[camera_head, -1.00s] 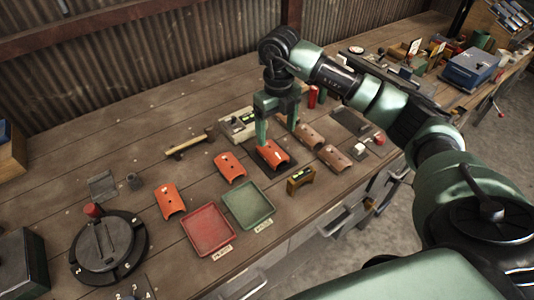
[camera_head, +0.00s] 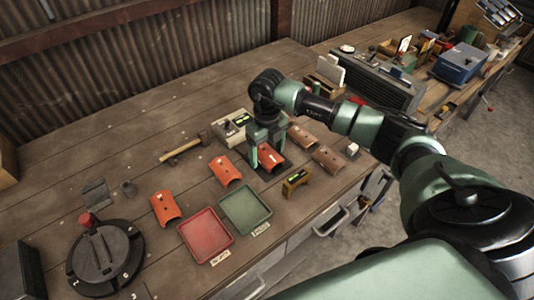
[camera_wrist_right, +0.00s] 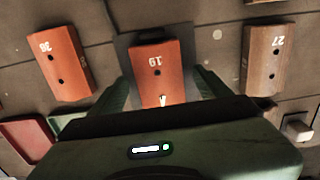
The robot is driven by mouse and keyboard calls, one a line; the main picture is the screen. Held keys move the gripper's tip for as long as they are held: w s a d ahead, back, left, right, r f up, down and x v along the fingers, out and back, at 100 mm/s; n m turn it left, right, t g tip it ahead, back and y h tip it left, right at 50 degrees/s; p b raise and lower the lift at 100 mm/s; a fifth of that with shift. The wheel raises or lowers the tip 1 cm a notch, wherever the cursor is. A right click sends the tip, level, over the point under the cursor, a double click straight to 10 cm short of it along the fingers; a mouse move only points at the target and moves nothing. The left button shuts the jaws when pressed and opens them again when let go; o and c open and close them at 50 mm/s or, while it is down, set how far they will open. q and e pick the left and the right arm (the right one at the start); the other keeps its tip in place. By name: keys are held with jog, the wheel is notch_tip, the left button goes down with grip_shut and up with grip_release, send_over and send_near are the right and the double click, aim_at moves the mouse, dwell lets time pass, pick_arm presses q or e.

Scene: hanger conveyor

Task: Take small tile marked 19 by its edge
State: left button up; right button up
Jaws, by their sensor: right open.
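The tile marked 19 (camera_wrist_right: 157,72) is a small orange curved tile with a hole in its middle, lying on a dark square plate (camera_wrist_right: 125,42). It also shows in the head view (camera_head: 271,157), partly hidden by my right gripper. My right gripper (camera_head: 268,164) points down at this tile. In the right wrist view its two fingers (camera_wrist_right: 160,88) are apart, one on each side of the tile. I cannot tell whether they touch it. My left gripper is not in view.
A red tray (camera_head: 206,236) and green tray (camera_head: 245,208) stand nearer. A small brass-coloured block (camera_head: 296,183) sits close to the gripper.

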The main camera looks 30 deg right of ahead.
jog(key=c, duration=1.5)
jog(key=shift+r, duration=0.1)
